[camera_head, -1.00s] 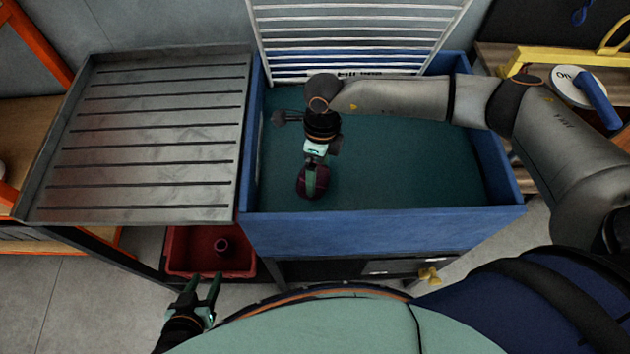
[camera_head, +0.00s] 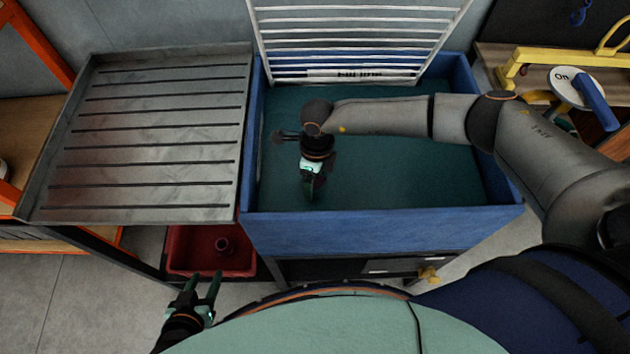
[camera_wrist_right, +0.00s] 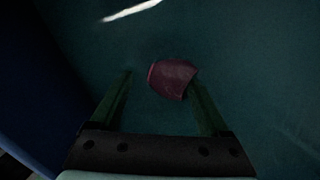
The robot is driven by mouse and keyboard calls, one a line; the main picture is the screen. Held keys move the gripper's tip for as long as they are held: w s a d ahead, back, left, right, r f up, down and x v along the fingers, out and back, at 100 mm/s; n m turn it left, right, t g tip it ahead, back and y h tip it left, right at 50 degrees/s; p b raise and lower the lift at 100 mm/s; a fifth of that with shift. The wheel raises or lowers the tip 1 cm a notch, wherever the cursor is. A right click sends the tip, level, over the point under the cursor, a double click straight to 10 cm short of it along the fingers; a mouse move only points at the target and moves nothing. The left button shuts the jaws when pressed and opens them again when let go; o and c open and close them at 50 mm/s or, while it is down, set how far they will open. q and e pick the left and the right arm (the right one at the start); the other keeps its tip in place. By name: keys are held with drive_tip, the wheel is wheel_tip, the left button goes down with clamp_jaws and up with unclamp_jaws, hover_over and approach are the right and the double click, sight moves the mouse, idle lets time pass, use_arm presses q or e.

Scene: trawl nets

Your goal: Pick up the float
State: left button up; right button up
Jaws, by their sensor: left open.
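The float appears as a dark maroon rounded piece (camera_wrist_right: 172,78) in the right wrist view, against the teal floor of the blue bin. In the head view it is hidden behind my right gripper. My right gripper (camera_head: 308,198) points down inside the blue bin (camera_head: 380,228), near its left front corner. In the right wrist view its two fingers (camera_wrist_right: 160,86) are apart, with the float at their tips, closer to the right finger and overlapping it. I cannot tell whether they touch. My left gripper (camera_head: 203,286) is open and empty, low in front of the red tray.
A grooved metal tray (camera_head: 150,130) adjoins the bin on the left. A white slatted rack (camera_head: 350,45) stands at the back. A red tray (camera_head: 190,262) below holds a small dark red round piece (camera_head: 222,245). The bin's right half is clear under my right arm.

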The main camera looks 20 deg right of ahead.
clamp_jaws()
idle(0.4)
